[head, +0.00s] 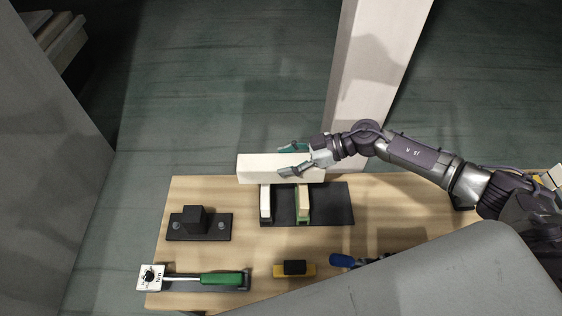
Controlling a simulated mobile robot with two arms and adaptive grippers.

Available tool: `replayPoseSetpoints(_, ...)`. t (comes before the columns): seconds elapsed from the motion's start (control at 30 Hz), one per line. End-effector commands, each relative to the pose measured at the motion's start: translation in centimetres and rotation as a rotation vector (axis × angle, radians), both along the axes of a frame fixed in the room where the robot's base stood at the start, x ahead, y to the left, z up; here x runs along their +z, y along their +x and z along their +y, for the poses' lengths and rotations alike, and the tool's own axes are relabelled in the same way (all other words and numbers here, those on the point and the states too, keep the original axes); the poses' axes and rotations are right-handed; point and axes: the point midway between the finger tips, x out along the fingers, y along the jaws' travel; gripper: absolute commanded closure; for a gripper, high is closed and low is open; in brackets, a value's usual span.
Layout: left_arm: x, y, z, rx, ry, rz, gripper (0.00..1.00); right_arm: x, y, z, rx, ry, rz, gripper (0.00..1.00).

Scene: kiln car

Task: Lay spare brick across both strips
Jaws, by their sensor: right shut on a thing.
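The spare brick (254,167) is a long cream block, lying level from left to right at the table's far edge. My right gripper (290,160) is shut on it near its right half, one finger on the near side and one behind. Just on the near side of the brick are two strips on a dark plate (335,204): a white one (266,204) at left and a tan-topped green one (303,204) at right. The brick hides their far ends, and I cannot tell whether it touches them. My left gripper is not in view.
On the wooden table (190,190) are a black block on a plate (198,222), a green-handled tool (221,279) with a white dial box (151,277), a yellow-and-black brush-like item (294,268) and a blue-handled tool (343,260). A pale post (368,70) stands behind.

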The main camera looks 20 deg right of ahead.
Motion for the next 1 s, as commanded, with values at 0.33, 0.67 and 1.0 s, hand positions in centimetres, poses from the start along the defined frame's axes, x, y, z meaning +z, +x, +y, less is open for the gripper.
replayPoseSetpoints(0.33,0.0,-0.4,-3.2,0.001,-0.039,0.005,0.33,0.2,0.1,-0.1,-0.002,0.002,-0.003,1.0)
replayPoseSetpoints(0.67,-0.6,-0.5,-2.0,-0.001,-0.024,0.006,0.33,-0.6,0.0,-0.3,0.002,0.008,-0.005,1.0)
replayPoseSetpoints(1.0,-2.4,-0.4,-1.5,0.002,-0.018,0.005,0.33,-3.5,0.0,-0.3,0.003,0.008,-0.004,1.0)
